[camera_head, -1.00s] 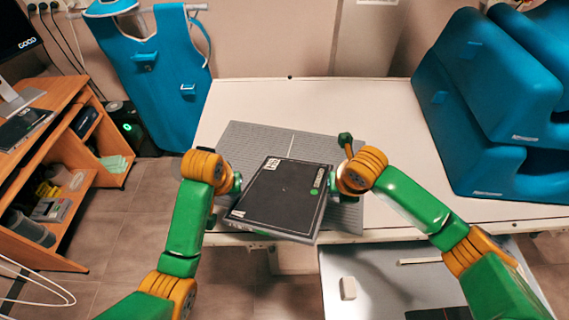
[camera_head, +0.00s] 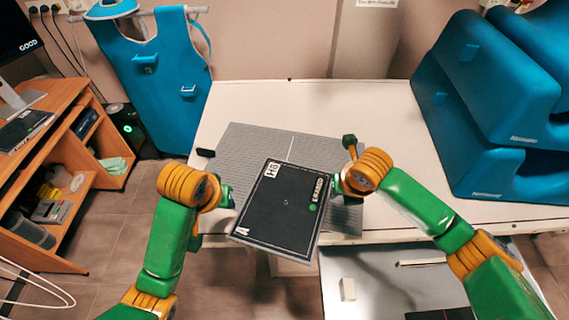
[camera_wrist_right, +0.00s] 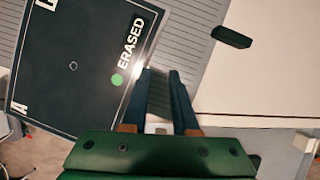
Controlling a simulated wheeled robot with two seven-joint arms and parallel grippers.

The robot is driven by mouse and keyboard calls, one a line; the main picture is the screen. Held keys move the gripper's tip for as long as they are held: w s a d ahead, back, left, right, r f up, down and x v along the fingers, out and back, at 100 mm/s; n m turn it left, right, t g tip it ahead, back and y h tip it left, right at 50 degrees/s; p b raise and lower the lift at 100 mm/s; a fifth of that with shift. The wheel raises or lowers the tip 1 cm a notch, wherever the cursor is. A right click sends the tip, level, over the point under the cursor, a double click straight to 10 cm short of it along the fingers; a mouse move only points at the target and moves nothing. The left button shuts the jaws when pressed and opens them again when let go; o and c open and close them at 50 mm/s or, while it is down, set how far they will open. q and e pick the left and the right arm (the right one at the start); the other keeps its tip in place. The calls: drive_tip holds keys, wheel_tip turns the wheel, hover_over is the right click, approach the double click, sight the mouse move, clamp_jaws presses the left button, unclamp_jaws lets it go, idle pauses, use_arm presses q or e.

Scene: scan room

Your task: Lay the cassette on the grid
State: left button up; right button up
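The cassette (camera_head: 275,210), a black plate marked ERASED with a green dot, slants across the near part of the grey ribbed grid (camera_head: 250,140). Its near end overhangs the table's front edge. It also shows in the right wrist view (camera_wrist_right: 75,65). My right gripper (camera_head: 338,183) is at the cassette's right edge. In the wrist view its two fingers (camera_wrist_right: 162,75) stand apart, with the left finger along that edge and no cassette visible between them. My left gripper (camera_head: 228,196) is left of the cassette with a gap; its finger opening is unclear. What supports the cassette is hidden.
The white table (camera_head: 385,120) is clear behind and right of the grid. Blue foam blocks (camera_head: 490,110) stand at its right. A small black object (camera_head: 205,153) lies at the grid's left edge. Another dark bar (camera_wrist_right: 231,37) shows in the wrist view.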

drive_tip(key=shift+a, duration=0.1)
drive_tip(key=shift+s+r, duration=0.1)
drive_tip(key=shift+r, duration=0.1)
use_arm(q)
drive_tip(key=s, duration=0.8)
drive_tip(key=shift+s+a+f, duration=0.2)
drive_tip(key=shift+s+f, duration=0.05)
drive_tip(key=shift+s, duration=0.05)
use_arm(e)
drive_tip(key=v, duration=1.1)
drive_tip(key=shift+r, duration=0.25)
drive_tip(key=shift+s, duration=0.2)
